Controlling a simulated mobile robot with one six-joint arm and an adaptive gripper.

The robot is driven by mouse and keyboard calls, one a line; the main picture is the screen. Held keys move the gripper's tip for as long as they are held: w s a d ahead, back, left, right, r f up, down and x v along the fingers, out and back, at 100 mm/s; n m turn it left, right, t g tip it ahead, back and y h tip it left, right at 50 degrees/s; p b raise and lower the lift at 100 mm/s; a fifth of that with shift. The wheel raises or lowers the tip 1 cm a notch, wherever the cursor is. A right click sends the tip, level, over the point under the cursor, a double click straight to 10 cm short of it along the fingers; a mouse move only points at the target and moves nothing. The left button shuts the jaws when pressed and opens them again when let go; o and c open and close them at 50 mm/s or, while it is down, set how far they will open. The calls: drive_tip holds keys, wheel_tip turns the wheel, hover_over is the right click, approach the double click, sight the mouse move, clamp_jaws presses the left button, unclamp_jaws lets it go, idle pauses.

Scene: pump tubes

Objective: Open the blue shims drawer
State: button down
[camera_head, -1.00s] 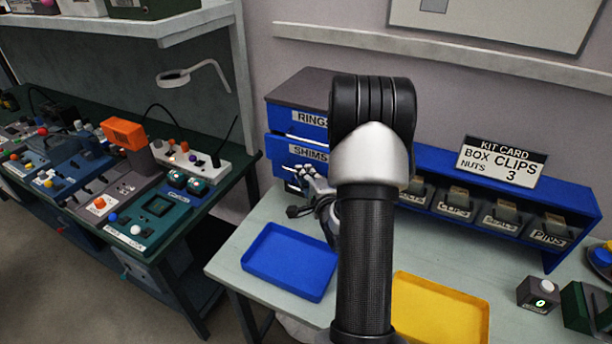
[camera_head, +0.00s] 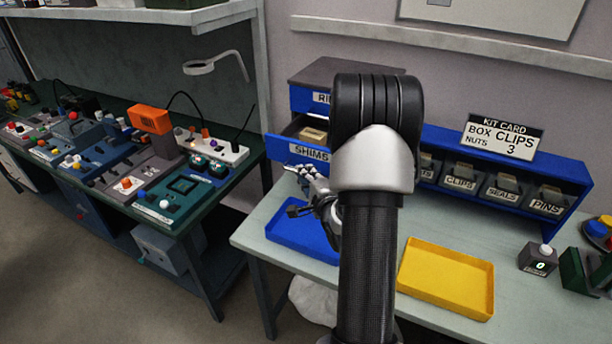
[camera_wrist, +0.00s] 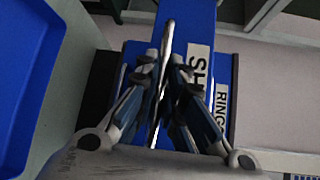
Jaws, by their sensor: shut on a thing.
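The blue shims drawer (camera_head: 301,151) is the lower drawer of a small cabinet at the back of the bench. It stands pulled out, and a tan block (camera_head: 313,134) shows inside it. Its front and label also show in the wrist view (camera_wrist: 198,70). My gripper (camera_head: 303,172) is at the drawer's front, below the label. In the wrist view my gripper (camera_wrist: 168,75) is shut on the drawer's long metal handle (camera_wrist: 161,90). My arm hides the drawer's right part in the head view.
The rings drawer (camera_head: 309,99) above is shut. A blue tray (camera_head: 290,232) lies below my gripper, and a yellow tray (camera_head: 447,277) lies to the right. A blue bin rack (camera_head: 560,163) with a kit card (camera_head: 502,138) stands at the back right.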

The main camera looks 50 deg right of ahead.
drive_tip(key=c, duration=1.7)
unclamp_jaws()
drive_tip(key=v, duration=0.7)
drive_tip(key=shift+s+a, duration=0.2)
